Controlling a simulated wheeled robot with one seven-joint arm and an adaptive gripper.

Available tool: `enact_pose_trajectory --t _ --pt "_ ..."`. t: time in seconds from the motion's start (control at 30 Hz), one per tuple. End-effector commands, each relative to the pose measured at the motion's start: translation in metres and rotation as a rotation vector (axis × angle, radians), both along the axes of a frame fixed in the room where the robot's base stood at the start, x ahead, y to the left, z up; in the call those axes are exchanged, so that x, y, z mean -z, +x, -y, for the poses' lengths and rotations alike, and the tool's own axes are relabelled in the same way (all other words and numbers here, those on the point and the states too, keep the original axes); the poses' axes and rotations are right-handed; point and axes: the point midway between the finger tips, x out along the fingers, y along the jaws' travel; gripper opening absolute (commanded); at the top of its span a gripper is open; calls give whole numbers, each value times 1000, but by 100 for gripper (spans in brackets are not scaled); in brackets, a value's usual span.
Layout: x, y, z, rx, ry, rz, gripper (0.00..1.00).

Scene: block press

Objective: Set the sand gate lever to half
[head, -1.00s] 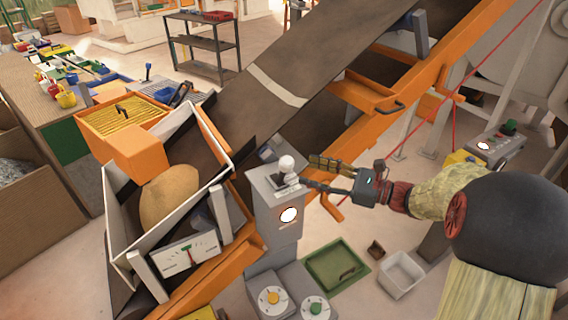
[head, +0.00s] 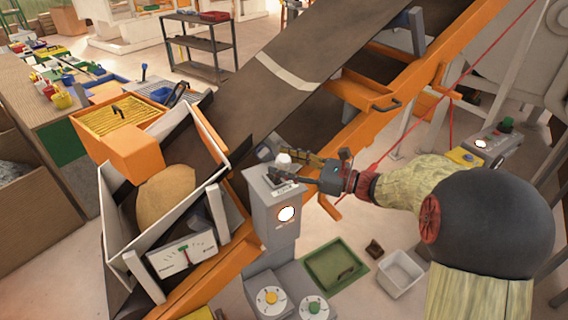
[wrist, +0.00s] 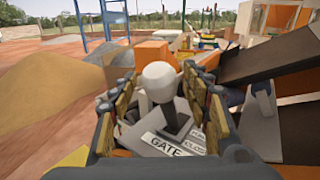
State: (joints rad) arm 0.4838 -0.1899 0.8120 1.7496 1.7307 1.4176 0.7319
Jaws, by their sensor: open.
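The sand gate lever has a white ball knob (head: 283,158) on a dark stem, on top of a grey pedestal (head: 272,210) with a round lit lamp on its front. In the wrist view the knob (wrist: 159,80) stands upright between my fingers, and a label reading GATE lies at its base. My gripper (head: 290,165) is open around the lever, with one finger on each side. In the wrist view my gripper (wrist: 160,105) shows gaps between both fingers and the knob. The lever's exact setting is hard to read.
A white-walled hopper (head: 115,205) with sand stands left of the pedestal, with a dial gauge (head: 182,253) on its front. The dark conveyor belt (head: 265,110) rises behind. Two knob boxes (head: 292,297) and a green tray (head: 335,265) sit low in front.

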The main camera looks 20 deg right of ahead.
Motion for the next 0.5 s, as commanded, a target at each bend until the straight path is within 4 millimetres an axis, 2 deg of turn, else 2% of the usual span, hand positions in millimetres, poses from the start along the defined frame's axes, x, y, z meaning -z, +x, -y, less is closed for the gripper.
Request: enact_pose_trajectory --t 0.07,0.5 --pt "0 0 0 0 0 0 47" --pt "0 0 0 0 -1 1 22"
